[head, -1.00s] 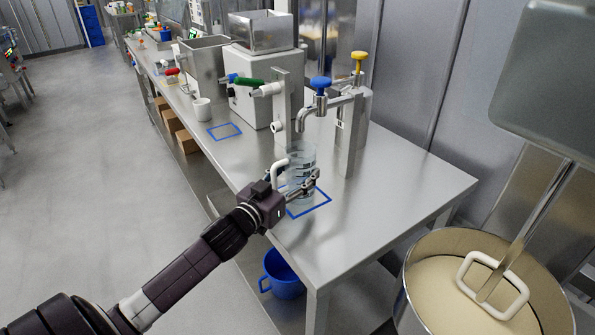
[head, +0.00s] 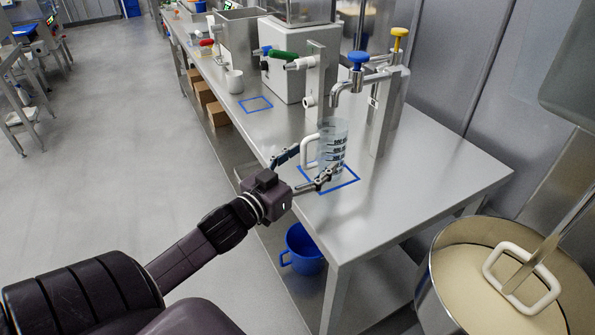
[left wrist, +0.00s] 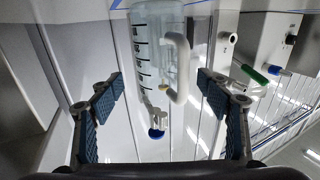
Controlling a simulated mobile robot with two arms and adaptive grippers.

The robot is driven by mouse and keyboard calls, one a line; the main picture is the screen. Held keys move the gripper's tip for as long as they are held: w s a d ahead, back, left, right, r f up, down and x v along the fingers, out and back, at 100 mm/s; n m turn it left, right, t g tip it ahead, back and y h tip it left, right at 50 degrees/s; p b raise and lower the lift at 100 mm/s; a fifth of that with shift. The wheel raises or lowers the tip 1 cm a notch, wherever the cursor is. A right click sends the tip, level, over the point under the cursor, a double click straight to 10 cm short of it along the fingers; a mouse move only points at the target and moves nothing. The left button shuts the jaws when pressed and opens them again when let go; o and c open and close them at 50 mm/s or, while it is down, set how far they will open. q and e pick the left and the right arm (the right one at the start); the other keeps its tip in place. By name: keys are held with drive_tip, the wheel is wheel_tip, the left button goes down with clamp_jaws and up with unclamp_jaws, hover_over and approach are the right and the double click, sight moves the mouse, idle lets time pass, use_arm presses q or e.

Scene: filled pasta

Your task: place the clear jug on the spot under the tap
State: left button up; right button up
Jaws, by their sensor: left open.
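The clear jug (head: 334,146), with dark measuring marks and a white handle (head: 310,151), stands upright on the steel bench inside the blue outlined square (head: 351,182). It is below the spout of the tap with the blue knob (head: 356,62). My left gripper (head: 305,170) is open at the near left of the jug, its fingers spread, one by the handle side and one near the jug's lower front. In the left wrist view the jug (left wrist: 157,50) is ahead, between and beyond the open fingers (left wrist: 160,95), with a gap on both sides. My right gripper is not in view.
A second blue square (head: 255,104) and a white mug (head: 234,81) are farther along the bench. A blue jug (head: 303,250) sits on the lower shelf. A large pot (head: 505,280) stands at the right. The bench's right part is clear.

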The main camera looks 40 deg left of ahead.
use_arm(q)
drive_tip(key=shift+s, duration=2.45)
